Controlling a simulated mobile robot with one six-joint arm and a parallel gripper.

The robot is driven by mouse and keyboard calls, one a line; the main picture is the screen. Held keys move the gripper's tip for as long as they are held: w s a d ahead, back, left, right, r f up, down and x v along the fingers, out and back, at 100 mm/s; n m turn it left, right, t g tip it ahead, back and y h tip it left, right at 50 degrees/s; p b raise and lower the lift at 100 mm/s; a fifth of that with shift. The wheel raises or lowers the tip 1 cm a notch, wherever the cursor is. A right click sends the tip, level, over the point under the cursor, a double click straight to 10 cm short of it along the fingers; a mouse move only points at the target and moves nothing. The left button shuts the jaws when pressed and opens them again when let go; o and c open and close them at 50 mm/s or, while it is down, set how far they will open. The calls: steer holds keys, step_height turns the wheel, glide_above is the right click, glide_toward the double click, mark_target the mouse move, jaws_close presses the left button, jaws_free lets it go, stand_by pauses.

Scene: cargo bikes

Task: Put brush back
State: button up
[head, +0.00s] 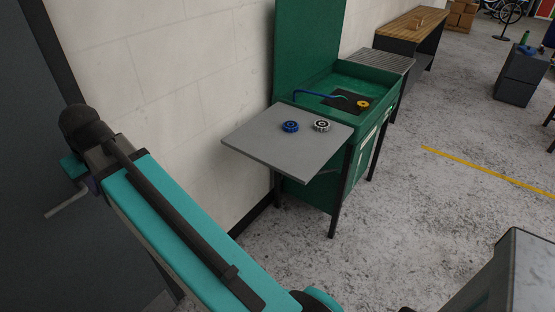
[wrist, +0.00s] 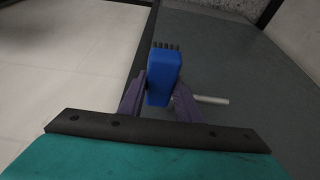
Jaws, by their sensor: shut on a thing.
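In the wrist view the brush (wrist: 163,78) has a blue body and short dark bristles at its top end. My gripper (wrist: 160,93) is shut on it, with a purple finger at each side of the blue body. The green wash basin (head: 340,112) on legs stands against the wall, well to the right of my arm's end. A thin blue spout (head: 317,93) reaches into it.
A grey side shelf (head: 270,143) holds a blue round part (head: 290,126) and a silver round part (head: 321,125). A yellow round part (head: 363,104) lies in the basin. A dark door panel is close to my arm. A wooden-topped bench (head: 412,25) stands behind.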

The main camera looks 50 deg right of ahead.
steer(key=s+d+f, duration=0.2)
steer(key=s+d, duration=0.1)
steer(key=d, duration=1)
steer(key=s+d+f+b, duration=0.1)
steer(key=s+d, duration=0.1)
steer(key=d, duration=1.1)
steer(key=s+d+f, duration=0.2)
steer(key=s+d, duration=0.1)
steer(key=d, duration=0.9)
steer(key=s+d+f, duration=0.2)
steer(key=s+d, duration=1.2)
steer(key=s+d+f+b, duration=0.1)
steer(key=s+d+f, duration=0.1)
steer(key=s+d, duration=1.2)
steer(key=shift+s+d, duration=0.35)
steer(key=shift+s, duration=0.25)
steer(key=w+a+p, duration=0.1)
steer(key=w+a, duration=0.2)
steer(key=w, duration=0.1)
steer(key=w+a+f+p, duration=0.1)
steer(key=w+a+p, duration=0.1)
steer(key=w+a, duration=0.2)
steer(key=w+a+p, duration=0.1)
steer(key=w+a, duration=0.2)
steer(key=w, duration=0.1)
steer(key=shift+a+f+p, duration=0.2)
steer(key=shift+a+p, duration=0.1)
steer(key=shift+p, duration=0.05)
steer(key=shift+f, duration=0.15)
